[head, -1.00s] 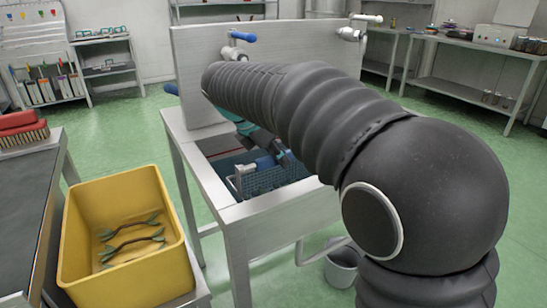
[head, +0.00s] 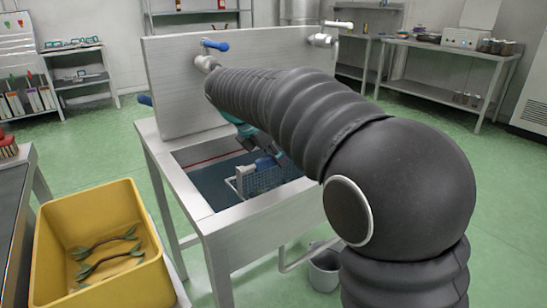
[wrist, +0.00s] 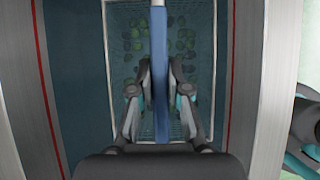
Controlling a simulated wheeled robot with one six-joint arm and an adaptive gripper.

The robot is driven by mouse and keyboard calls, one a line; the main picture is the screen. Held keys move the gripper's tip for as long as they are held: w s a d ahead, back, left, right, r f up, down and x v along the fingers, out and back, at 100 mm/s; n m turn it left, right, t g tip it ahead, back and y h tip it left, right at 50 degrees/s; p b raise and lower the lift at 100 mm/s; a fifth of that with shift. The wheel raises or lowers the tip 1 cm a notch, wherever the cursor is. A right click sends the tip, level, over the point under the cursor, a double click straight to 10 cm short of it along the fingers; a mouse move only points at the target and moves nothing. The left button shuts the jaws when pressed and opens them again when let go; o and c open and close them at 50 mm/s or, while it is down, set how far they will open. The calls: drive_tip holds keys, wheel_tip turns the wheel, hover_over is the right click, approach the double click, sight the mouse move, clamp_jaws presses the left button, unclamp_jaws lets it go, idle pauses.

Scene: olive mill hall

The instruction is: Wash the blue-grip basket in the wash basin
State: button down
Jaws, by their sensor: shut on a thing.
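The wash basin (head: 252,212) is a pale metal sink with a tall back panel. Dark blue liquid shows inside it, with a red line along its inner walls. The wire basket (head: 243,186) is inside the basin, with its blue grip (head: 265,162) on top. In the wrist view the grip (wrist: 160,125) runs up the middle, and several green and dark olives (wrist: 180,40) lie in the basket. My gripper (wrist: 160,88) is shut on the blue grip, one finger on each side. My arm hides part of the basin, and how deep the basket sits is unclear.
A yellow crate (head: 45,245) with leafy twigs stands at front left by a dark worktop (head: 12,215). A blue-lever tap (head: 214,46) and a white tap (head: 325,38) are on the back panel. A bucket (head: 324,268) stands on the floor beneath.

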sight(262, 159)
drive_tip(key=shift+s+a, duration=0.75)
drive_tip(key=shift+a, duration=0.35)
drive_tip(key=shift+s+a, duration=0.7)
drive_tip(key=shift+a, duration=0.35)
drive_tip(key=shift+s+a, duration=0.75)
drive_tip(key=shift+a, duration=0.35)
drive_tip(key=shift+d, duration=0.1)
drive_tip(key=shift+w+d, duration=0.55)
drive_tip(key=shift+d, duration=0.25)
drive_tip(key=shift+w+d, duration=0.55)
drive_tip(key=shift+d, duration=0.2)
drive_tip(key=shift+r, duration=0.1)
wheel_tip(262, 159, up, 21)
